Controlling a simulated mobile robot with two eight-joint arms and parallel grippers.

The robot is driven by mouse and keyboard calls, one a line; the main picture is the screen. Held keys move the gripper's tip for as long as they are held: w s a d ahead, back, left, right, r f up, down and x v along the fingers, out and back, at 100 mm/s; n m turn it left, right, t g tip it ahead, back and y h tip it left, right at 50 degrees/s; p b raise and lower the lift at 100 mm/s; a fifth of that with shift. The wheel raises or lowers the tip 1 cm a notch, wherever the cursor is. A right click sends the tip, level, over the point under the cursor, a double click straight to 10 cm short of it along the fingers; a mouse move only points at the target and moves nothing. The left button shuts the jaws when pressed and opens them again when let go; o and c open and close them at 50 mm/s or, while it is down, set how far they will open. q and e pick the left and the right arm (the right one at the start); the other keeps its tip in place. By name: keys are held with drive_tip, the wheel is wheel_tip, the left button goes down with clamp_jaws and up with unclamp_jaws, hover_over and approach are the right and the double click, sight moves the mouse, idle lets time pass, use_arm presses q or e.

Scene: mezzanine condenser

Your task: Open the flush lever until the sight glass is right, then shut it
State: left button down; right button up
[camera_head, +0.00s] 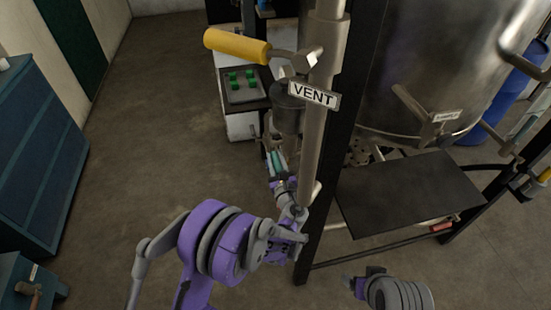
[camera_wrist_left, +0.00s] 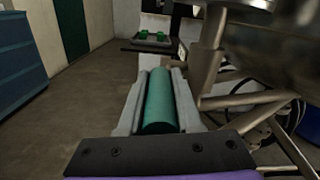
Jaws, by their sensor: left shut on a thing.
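My left gripper (camera_head: 275,160) is shut on a green cylindrical handle (camera_head: 278,166), which I take to be the flush lever's grip. In the left wrist view the green handle (camera_wrist_left: 160,103) lies lengthwise between the two grey fingers. Where the handle joins its valve is hidden. I cannot make out a sight glass in either view. My right gripper (camera_head: 355,284) shows only partly at the bottom, apart from the equipment; its jaws are not clear.
A yellow lever (camera_head: 237,46) beside a VENT sign (camera_head: 314,95) sticks out left from the vertical pipe (camera_head: 322,130). A steel tank (camera_head: 435,65) stands behind a dark shelf (camera_head: 408,193). A blue cabinet (camera_head: 38,150) is at left; the floor (camera_head: 145,130) between is clear.

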sight(275, 164)
use_arm(q)
drive_tip(key=shift+f+b, duration=0.35)
drive_tip(key=shift+b, duration=0.15)
drive_tip(key=f+t+b, duration=0.1)
drive_tip(key=b, duration=0.1)
drive_tip(key=f+t+y+b, duration=0.1)
drive_tip(key=t+b, duration=0.1)
drive_tip(key=b, duration=0.1)
drive_tip(key=f+t+b, duration=0.1)
drive_tip(key=b, duration=0.1)
drive_tip(key=shift+w+a+t+y+b, duration=0.1)
drive_tip(key=shift+w+t+y+b, duration=0.2)
drive_tip(key=shift+w+t, duration=0.1)
drive_tip(key=shift+w+a+f+t+y+b, duration=0.1)
drive_tip(key=shift+w+f+t+y+b, duration=0.15)
drive_tip(key=shift+t+b, duration=0.75)
